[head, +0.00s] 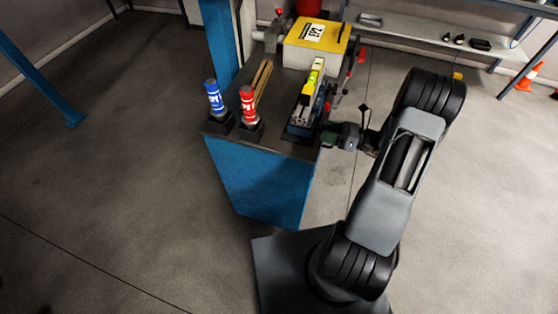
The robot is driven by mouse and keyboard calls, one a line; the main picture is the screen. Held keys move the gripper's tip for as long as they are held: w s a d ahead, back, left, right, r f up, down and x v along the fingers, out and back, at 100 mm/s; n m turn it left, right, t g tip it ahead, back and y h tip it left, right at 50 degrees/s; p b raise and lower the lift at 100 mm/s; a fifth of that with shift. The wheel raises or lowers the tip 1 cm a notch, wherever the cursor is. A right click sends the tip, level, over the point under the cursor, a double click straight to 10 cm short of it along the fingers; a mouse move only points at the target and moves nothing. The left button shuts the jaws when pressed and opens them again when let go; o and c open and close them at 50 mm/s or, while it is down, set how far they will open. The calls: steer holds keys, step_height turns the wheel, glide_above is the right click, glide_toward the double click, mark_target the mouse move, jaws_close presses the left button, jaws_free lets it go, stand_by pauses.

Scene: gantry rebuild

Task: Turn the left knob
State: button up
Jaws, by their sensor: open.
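No part is clearly marked as the left knob. A small red knob-like part (279,12) shows at the back left of the yellow-topped box (316,34). Small red parts (361,55) also show at the box's right side; which of these is a knob is too small to tell. My gripper (330,139) is open at the right edge of the bench, in front of and below the box and apart from it. No thing shows between its fingers.
A blue post (219,45) stands behind. A shelf (430,35) and an orange cone (527,77) are at back right. Floor left is clear.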

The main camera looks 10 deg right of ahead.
steer(key=s+d+n+b, duration=0.45)
steer(key=s+d, duration=0.25)
steer(key=d, duration=0.5)
steer(key=s+a+r+n+g+h, duration=0.1)
steer(key=s+a+r+n+h, duration=0.2)
steer(key=a+n, duration=0.4)
steer(key=s+a+r+n+g+h+p, duration=0.1)
steer(key=s+a+r+n+g+h, duration=0.1)
steer(key=a+r+n+h, duration=0.3)
steer(key=s+a+r+n+g+h+p, duration=0.1)
steer(key=s+a+r+n+g+h, duration=0.1)
steer(key=a+n+h, duration=0.5)
steer(key=shift+s+a+r+n+h, duration=0.3)
steer(key=shift+s+a+r+n, duration=0.7)
steer(key=shift+a+n, duration=0.8)
steer(key=shift+w+d+r+n, duration=0.1)
steer(key=shift+d+r+n, duration=0.05)
steer(key=shift+r+n, duration=0.1)
